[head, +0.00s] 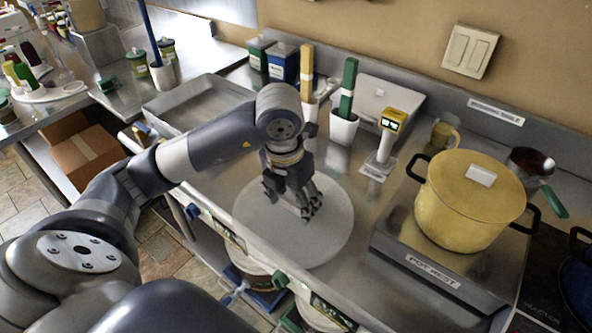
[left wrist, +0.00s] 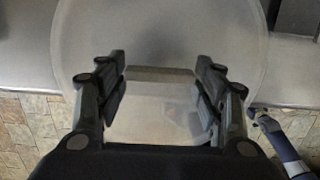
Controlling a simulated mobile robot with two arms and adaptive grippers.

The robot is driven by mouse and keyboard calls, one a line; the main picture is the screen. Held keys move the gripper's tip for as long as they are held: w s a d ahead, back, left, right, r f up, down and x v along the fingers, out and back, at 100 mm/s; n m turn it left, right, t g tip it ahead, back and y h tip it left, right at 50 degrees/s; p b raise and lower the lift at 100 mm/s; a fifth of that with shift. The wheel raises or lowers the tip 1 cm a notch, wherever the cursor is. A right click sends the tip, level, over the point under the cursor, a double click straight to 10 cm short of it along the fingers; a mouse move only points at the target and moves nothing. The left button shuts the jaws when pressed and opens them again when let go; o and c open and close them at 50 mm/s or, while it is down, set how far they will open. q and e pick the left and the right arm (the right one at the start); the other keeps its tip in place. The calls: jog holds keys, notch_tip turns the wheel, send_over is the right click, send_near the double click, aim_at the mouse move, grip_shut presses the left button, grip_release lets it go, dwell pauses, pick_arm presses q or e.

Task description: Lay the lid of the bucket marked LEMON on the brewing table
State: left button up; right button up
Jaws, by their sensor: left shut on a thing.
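A pale grey round lid (head: 327,232) is under my left gripper (head: 298,208) in the head view, over the front part of the steel brewing table. The lid also fills the middle of the left wrist view (left wrist: 160,40). The left gripper points down and is shut on the lid's bar handle (left wrist: 160,74), which shows between the fingers. Whether the lid touches the table (head: 222,172) or hangs just above it, I cannot tell. Buckets (head: 253,262) stand below the table's front edge; their labels are not readable. My right gripper is not in view.
A yellow pot (head: 470,205) stands on a raised plate at the right. A yellow scanner-like device (head: 392,122) and white holders (head: 344,128) stand behind the lid. A shallow steel tray (head: 190,105) is at the back left. An open cardboard box (head: 85,152) is below left.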

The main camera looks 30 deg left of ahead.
pick_arm(q)
jog(key=w+a+p, duration=0.1)
jog(key=w+a, duration=0.1)
jog(key=w, duration=0.1)
jog(key=w+a+p, duration=0.1)
jog(key=w+a, duration=0.1)
jog(key=w, duration=0.2)
jog(key=w+a+f+p, duration=0.1)
jog(key=w+a, duration=0.2)
jog(key=shift+w+f, duration=0.1)
jog(key=shift+w, duration=0.1)
jog(key=shift+f+p, duration=0.75)
jog(key=shift+f, duration=1)
jog(key=shift+a, duration=0.1)
jog(key=shift+f, duration=0.15)
jog(key=o, duration=1.1)
jog(key=shift+o, duration=0.2)
